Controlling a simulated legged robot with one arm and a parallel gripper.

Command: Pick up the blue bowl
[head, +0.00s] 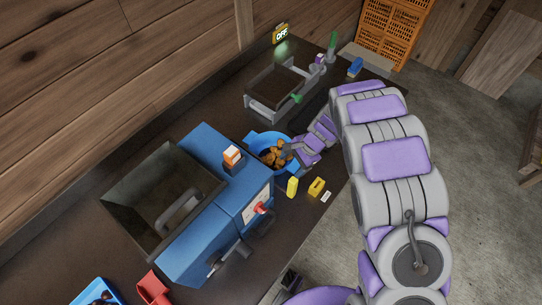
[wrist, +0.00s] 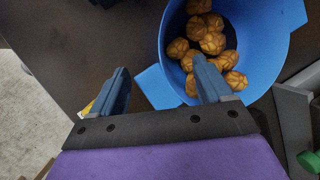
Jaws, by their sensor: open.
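The blue bowl (head: 255,139) stands on the dark bench beside the blue machine and holds several brown chestnuts (head: 275,155). In the wrist view the bowl (wrist: 262,78) fills the upper right, with the chestnuts (wrist: 212,42) inside and a flat blue tab on its near-left side. My gripper (head: 289,148) is at the bowl's right side in the head view. In the wrist view my gripper (wrist: 162,82) is open, with one finger outside the bowl and the other over its inside. The bowl's near-left wall lies between the fingers. I cannot tell whether either finger touches it.
A blue machine (head: 212,160) with a dark hopper stands left of the bowl. A grey framed tray (head: 277,92) is behind it. Yellow items (head: 292,187) lie in front near the bench edge. A red container (head: 153,288) and a blue crate are at the lower left.

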